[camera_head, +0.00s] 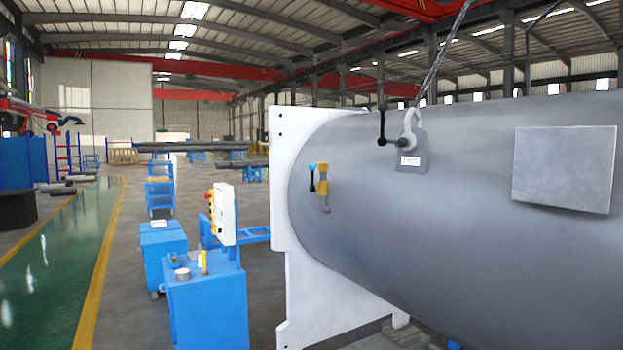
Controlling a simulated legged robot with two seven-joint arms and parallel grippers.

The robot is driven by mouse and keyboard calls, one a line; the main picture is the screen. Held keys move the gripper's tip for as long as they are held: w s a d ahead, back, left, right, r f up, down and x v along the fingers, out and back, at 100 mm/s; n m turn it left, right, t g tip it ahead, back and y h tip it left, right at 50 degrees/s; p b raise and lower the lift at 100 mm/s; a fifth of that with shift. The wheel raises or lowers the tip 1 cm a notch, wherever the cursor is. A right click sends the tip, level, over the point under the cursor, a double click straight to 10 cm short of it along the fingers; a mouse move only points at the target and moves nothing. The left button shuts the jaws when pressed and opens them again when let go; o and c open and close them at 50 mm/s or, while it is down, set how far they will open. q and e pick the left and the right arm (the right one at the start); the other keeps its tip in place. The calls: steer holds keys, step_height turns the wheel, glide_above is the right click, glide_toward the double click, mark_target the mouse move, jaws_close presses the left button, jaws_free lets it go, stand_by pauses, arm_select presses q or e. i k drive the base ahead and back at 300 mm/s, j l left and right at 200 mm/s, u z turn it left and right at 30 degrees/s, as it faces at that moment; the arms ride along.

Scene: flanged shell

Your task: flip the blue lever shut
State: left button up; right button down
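A small lever with a blue knob (312,167) is on the left part of the large grey cylindrical shell (450,230), close to the white flange plate. A thin dark stem runs down from the blue knob. A yellow fitting (322,180) sits just right of it, with a grey piece below. The lever is small in the picture, so I cannot tell its exact angle. Neither of my grippers is in view, and nothing touches the lever.
A white flange plate (282,215) stands at the shell's left end. A shackle (413,125) with a chain and a black-knobbed rod are on top. A grey plate (565,170) is at right. Blue cabinets (205,305) stand left; the floor between them and the green walkway is open.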

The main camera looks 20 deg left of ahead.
mark_target(312, 166)
steer(key=i+j+z, duration=0.1)
steer(key=i+j, duration=0.4)
steer(key=j, duration=0.15)
steer(key=i+j+z, duration=0.15)
steer(key=i+j, duration=0.3)
steer(key=j, duration=0.2)
steer(key=i+j+z, duration=0.25)
steer(key=i+j, duration=0.2)
steer(key=j, duration=0.3)
steer(key=i+j, duration=0.2)
steer(key=j, duration=0.15)
steer(key=z, duration=0.05)
